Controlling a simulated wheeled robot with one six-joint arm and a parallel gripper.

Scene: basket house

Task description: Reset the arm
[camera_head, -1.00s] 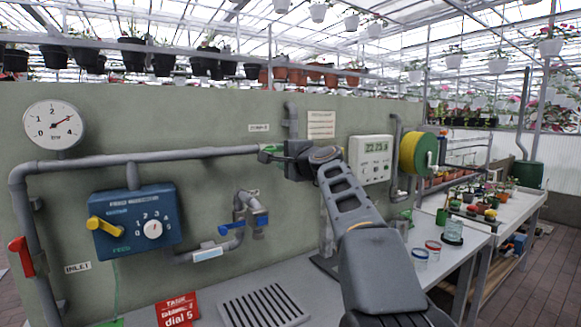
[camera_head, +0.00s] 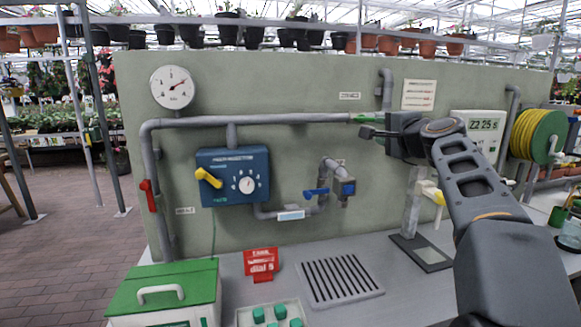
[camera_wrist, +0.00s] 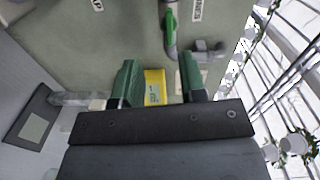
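My gripper (camera_head: 366,125) is at the end of my raised arm, right of the middle in the head view, in front of the green-grey panel (camera_head: 300,165). Its fingers point left in that view. In the wrist view, the two green fingers of my gripper (camera_wrist: 158,82) are apart. A yellow piece with a pale label (camera_wrist: 155,88) shows between them, with a gap to the right finger; its distance is hard to tell. I see nothing clearly held.
The panel carries a gauge (camera_head: 173,88), grey pipes and a blue box (camera_head: 233,176) with a yellow lever and dial. A red "dial 5" sign (camera_head: 262,264), drain grate (camera_head: 342,279) and green-lidded box (camera_head: 163,290) stand on the bench. Open floor (camera_head: 60,255) lies left.

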